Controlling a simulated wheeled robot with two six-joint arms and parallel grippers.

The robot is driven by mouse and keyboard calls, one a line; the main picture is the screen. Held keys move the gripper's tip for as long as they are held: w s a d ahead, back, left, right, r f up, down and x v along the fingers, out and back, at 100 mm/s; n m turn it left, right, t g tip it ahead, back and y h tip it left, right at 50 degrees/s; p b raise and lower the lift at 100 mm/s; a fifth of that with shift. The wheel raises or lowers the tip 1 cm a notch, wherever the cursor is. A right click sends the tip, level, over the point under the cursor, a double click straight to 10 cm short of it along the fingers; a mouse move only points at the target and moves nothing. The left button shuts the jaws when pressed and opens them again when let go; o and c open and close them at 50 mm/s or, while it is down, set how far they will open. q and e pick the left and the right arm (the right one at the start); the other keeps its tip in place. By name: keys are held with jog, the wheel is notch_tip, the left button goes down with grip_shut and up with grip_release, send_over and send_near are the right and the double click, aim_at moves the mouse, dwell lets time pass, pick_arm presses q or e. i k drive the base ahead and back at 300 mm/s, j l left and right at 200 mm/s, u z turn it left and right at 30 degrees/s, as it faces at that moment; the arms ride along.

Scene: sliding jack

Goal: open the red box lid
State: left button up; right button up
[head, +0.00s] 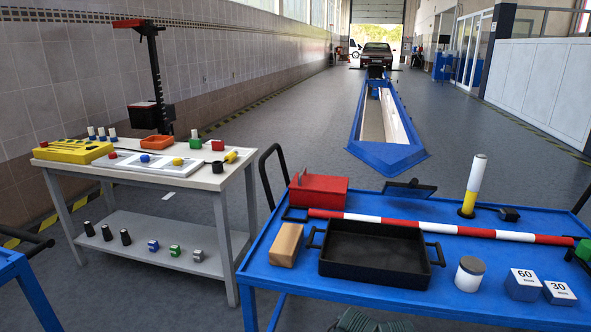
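The red box (319,191) sits at the back left of the blue cart top. Its upper face is red and looks shut, and I cannot see inside it. A thin grey upright piece stands at its left edge; I cannot tell whether it is part of the lid. The red-and-white bar (395,223) lies in front of the box, its left end close to the box's front. Neither of my grippers is in view, and nothing is seen touching the box.
The blue cart (441,300) also holds a black tray (374,276), a wooden block (286,245), a yellow-and-white post (473,187) and numbered blocks (524,286). A grey table (200,180) with small parts stands left. A dark item (365,323) at the bottom edge is unclear.

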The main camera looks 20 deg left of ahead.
aim_at(304, 181)
jog(key=j+z, duration=0.1)
jog(key=j, duration=0.5)
jog(key=j+z, duration=0.15)
jog(key=j, duration=0.45)
jog(key=k+j+z, duration=0.1)
jog(key=j, duration=0.5)
